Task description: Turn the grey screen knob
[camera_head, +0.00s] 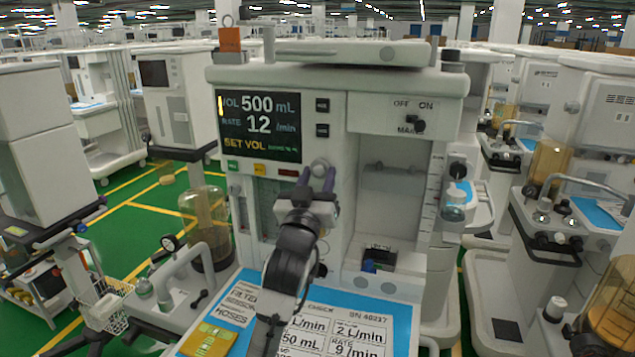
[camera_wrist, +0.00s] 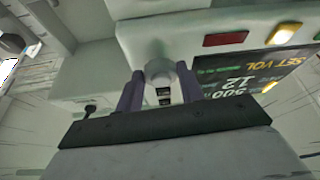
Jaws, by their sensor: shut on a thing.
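The grey screen knob (camera_head: 320,166) sticks out below the lower right corner of the cart's dark screen (camera_head: 260,127). My gripper (camera_head: 317,182) is shut on it, with a purple finger on each side. In the wrist view the round knob (camera_wrist: 160,70) shows between the two fingers of my gripper (camera_wrist: 160,86); the fingers hide its sides. The screen reads VOL 500 mL, RATE 12 /min and, in yellow, SET VOL. A yellow bar stands beside the VOL line.
Green, yellow and red buttons (camera_head: 287,172) lie left of the knob, under the screen. An OFF/ON switch (camera_head: 415,124) is to the upper right. A blue worktop (camera_head: 250,283) with labels and a yellow packet (camera_head: 208,340) lies below my arm.

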